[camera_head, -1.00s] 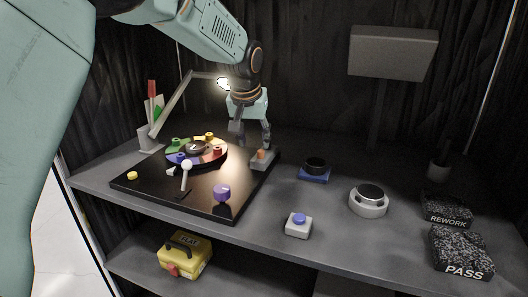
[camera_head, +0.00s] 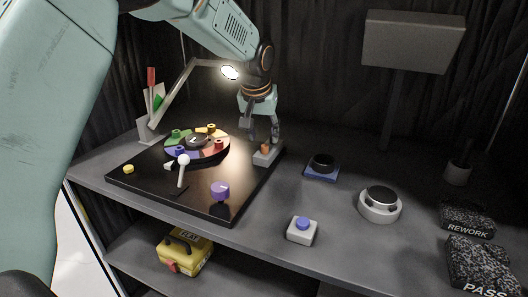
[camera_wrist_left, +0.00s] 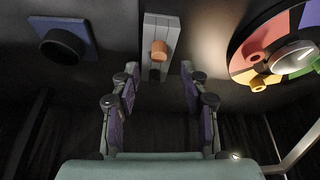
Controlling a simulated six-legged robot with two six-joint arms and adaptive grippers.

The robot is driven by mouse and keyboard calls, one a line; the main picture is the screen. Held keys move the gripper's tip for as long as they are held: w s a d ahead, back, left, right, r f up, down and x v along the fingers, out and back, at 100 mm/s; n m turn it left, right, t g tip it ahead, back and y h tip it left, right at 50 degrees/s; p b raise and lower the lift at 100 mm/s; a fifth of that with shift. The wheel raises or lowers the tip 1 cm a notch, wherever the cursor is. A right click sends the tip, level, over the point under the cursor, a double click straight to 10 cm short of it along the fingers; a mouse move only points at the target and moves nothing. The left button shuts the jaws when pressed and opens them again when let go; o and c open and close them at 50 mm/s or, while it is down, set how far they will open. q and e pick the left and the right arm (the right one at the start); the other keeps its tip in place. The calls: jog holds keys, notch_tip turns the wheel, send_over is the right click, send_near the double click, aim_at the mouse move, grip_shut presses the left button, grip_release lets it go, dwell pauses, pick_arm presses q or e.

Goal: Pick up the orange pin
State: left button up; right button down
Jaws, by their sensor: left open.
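The orange pin (camera_head: 266,147) stands in a light grey block (camera_head: 262,159) at the right back edge of the black board. In the left wrist view, the orange pin (camera_wrist_left: 159,50) sits ahead of the fingertips, roughly centred between them. My left gripper (camera_head: 261,135) is open and empty, just above and behind the pin, pointing down. Its two fingers (camera_wrist_left: 160,78) show spread apart in the left wrist view, apart from the pin. The fingers partly overlap the block's back end in the head view. My right gripper is not in view.
Left of the block, the black board (camera_head: 235,185) carries a coloured dial (camera_head: 211,152), a white-knobbed lever (camera_head: 183,162) and a purple knob (camera_head: 220,191). A lamp (camera_head: 230,72) hangs close to my left wrist. A blue-based black knob (camera_head: 322,163) stands to the right.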

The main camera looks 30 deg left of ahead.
aim_at(264, 146)
pick_arm(q)
notch_tip(264, 146, down, 2)
jog(key=shift+w+f, duration=0.1)
jog(key=shift+f, duration=0.1)
jog(key=shift+w+d+f+b, duration=0.1)
jog(key=shift+d+f+b, duration=0.05)
jog(key=shift+f+b, duration=0.15)
jog(key=shift+w+a+f, duration=0.25)
jog(key=shift+w, duration=0.05)
jog(key=shift+c, duration=0.2)
jog(key=shift+a, duration=0.1)
jog(key=shift+c, duration=0.7)
jog(key=shift+s+d+r, duration=0.2)
jog(key=shift+d, duration=0.1)
jog(key=c, duration=0.5)
jog(key=shift+a+f, duration=0.1)
jog(key=shift+a, duration=0.05)
jog(key=shift+c, duration=1.3)
